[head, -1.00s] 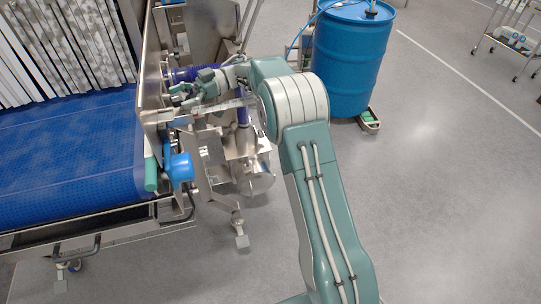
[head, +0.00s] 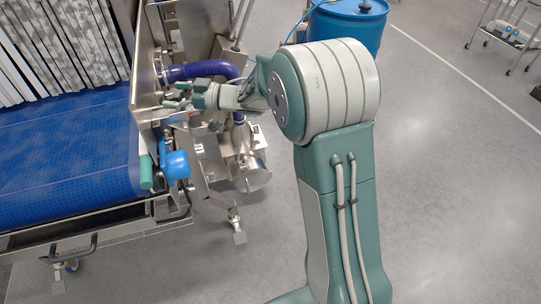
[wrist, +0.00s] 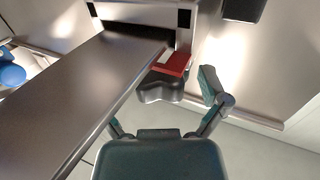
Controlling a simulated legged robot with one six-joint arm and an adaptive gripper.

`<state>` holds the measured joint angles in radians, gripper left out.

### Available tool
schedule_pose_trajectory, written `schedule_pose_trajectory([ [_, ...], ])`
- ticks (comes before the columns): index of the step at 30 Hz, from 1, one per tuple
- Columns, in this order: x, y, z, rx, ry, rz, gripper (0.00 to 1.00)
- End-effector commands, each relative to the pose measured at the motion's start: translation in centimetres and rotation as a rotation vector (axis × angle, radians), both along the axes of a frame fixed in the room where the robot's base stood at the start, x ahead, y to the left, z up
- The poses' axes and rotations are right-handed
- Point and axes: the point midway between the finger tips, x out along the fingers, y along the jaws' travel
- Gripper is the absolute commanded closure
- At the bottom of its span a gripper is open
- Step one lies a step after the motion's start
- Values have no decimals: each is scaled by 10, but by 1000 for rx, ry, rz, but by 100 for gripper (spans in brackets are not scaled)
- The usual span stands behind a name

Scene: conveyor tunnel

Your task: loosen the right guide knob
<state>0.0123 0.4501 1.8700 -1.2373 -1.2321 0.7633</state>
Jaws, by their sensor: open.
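In the wrist view, a dark grey lobed knob (wrist: 160,87) with a red piece (wrist: 178,64) above it sits against the steel frame. I take it to be the guide knob. My gripper (wrist: 162,103) is open. The knob lies ahead of its palm, between the spread fingers, and I see no grip on it. The right finger shows plainly; the left finger is partly hidden by a wide steel plate (wrist: 75,85). In the head view my gripper (head: 178,96) is beside the conveyor's right side frame, and the knob cannot be made out there.
The blue conveyor belt (head: 70,145) lies left of the frame, with strip curtains (head: 60,45) behind. A blue rounded part (head: 176,164) is on the frame below my gripper. A purple hose (head: 200,70) runs close behind.

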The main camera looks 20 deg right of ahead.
Motion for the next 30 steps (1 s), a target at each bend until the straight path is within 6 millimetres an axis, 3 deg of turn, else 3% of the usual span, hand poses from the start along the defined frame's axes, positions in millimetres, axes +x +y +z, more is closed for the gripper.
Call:
schedule_pose_trajectory([
  [12, -1, 1, 0, 0, 3, -298, 6],
  [30, -1, 2, 0, 1, 0, -609, 6],
])
